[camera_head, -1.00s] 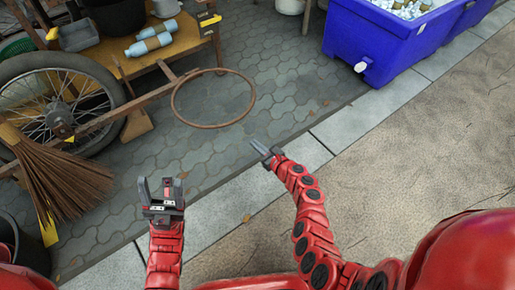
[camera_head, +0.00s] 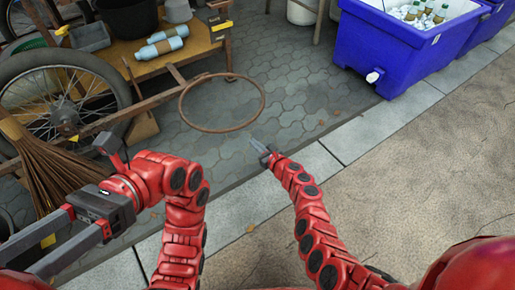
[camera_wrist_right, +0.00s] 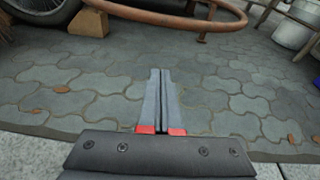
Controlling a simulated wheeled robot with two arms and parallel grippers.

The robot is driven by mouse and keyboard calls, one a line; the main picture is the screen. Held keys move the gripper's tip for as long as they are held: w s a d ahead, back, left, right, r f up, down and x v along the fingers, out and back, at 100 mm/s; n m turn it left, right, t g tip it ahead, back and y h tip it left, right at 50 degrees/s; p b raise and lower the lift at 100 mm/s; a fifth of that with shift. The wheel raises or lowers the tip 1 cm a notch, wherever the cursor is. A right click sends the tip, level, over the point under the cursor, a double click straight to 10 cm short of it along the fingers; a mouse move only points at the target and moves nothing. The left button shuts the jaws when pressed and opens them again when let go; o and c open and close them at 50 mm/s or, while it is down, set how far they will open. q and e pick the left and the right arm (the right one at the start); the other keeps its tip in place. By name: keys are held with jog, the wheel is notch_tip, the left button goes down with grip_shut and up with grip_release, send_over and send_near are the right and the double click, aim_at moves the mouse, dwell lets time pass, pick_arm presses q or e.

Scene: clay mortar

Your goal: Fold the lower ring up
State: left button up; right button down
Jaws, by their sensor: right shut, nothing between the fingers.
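A rusty thin ring (camera_head: 226,131) sticks out level from the wooden cart frame, low over the paving. Its near edge also shows at the top of the right wrist view (camera_wrist_right: 205,27). My right gripper (camera_head: 258,147) is shut and empty, apart from the ring and just on the near side of it. In the right wrist view its two fingers (camera_wrist_right: 161,72) lie together over bare paving. My left gripper (camera_head: 17,261) is at the lower left, pointing left, open with nothing visible between its fingers, away from the ring.
The cart's spoked wheel (camera_head: 68,117) and a straw broom (camera_head: 48,168) are at the left. A wooden table (camera_head: 196,46) with blue bottles (camera_head: 160,47) stands behind the ring. A blue cooler (camera_head: 390,48) is at the upper right. Paving right of the ring is clear.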

pick_arm(q)
jog(key=shift+w+d+r+g, duration=0.1)
jog(key=shift+w+d+g, duration=0.2)
jog(key=shift+w+g, duration=0.15)
pick_arm(e)
jog(key=shift+w+a+r, duration=0.45)
jog(key=shift+w+r, duration=0.15)
jog(key=shift+r, duration=0.25)
jog(key=shift+w+a+r, duration=0.4)
jog(key=shift+w+r, duration=0.15)
jog(key=shift+r, duration=0.25)
pick_arm(q)
jog(key=shift+p, duration=0.3)
